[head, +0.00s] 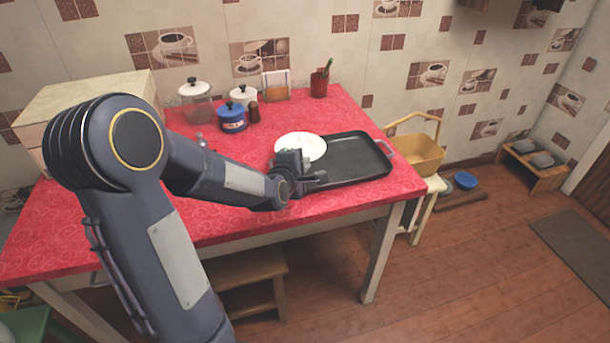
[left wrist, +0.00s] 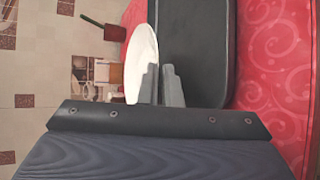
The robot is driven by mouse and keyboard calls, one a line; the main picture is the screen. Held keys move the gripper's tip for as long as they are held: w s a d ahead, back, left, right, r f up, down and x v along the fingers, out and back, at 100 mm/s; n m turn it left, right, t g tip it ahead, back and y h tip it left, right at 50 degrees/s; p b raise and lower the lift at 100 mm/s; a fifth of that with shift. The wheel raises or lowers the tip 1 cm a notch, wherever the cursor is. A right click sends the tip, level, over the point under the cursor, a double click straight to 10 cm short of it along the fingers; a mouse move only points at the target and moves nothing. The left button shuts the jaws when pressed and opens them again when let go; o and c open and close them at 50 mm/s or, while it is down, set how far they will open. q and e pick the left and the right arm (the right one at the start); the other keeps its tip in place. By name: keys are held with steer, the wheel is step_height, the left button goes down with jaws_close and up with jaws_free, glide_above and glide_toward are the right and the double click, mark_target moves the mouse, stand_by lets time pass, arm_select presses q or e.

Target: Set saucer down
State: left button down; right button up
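The saucer (head: 301,146) is white and round. It appears roughly level at the left end of a black tray (head: 350,157), overlapping it in the head view. My left gripper (head: 318,178) is at the saucer's near side. In the left wrist view the gripper's two fingers (left wrist: 162,86) are close together, with the near rim of the saucer (left wrist: 142,55) running in between them, so it looks shut on the rim. Whether the saucer's underside touches the tray or cloth is hidden. My right gripper is not in view.
The red-clothed table (head: 240,230) holds lidded jars, a blue pot (head: 232,121), a napkin holder (head: 276,86) and a red cup (head: 319,87) behind the saucer. A yellow basket (head: 416,153) stands beyond the right end. The tray's right part is bare.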

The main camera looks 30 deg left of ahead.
arm_select(q)
steer(key=shift+w+f, duration=0.4)
steer(key=shift+f, duration=0.1)
step_height(320, 180, down, 3)
steer(key=shift+r+b, duration=0.1)
steer(key=shift+b, duration=0.25)
steer(key=shift+f+b, duration=0.3)
steer(key=shift+b, duration=0.2)
steer(key=c, duration=1.6)
jaws_free()
steer(key=shift+s, duration=0.1)
steer(key=shift+r, duration=0.1)
